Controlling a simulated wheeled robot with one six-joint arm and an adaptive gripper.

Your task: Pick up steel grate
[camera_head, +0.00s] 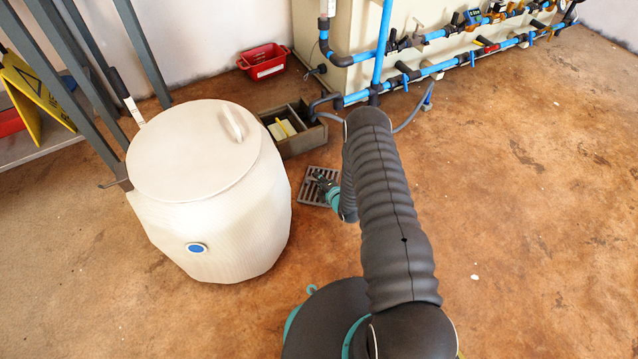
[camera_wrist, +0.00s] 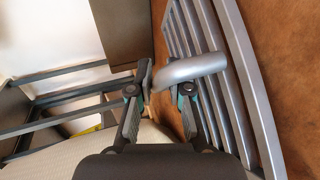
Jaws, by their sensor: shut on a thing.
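The steel grate (camera_head: 309,197) is a grey slatted square beside the white drum in the head view. I cannot tell whether it rests on the floor or is just above it. In the wrist view the grate's slats and long edge bar (camera_wrist: 247,85) run down the right side. My gripper (camera_head: 320,180) is over the grate in the head view, partly behind my arm. In the wrist view my gripper (camera_wrist: 164,84) has a smooth silver piece of the grate between its fingertips and is shut on it.
The white lidded drum (camera_head: 205,195) stands close left of the grate. A grey divided box (camera_head: 300,145) with yellow and white items lies behind it. A red bin (camera_head: 263,62) and a tank (camera_head: 430,25) with blue pipes stand farther back. The floor at right is clear.

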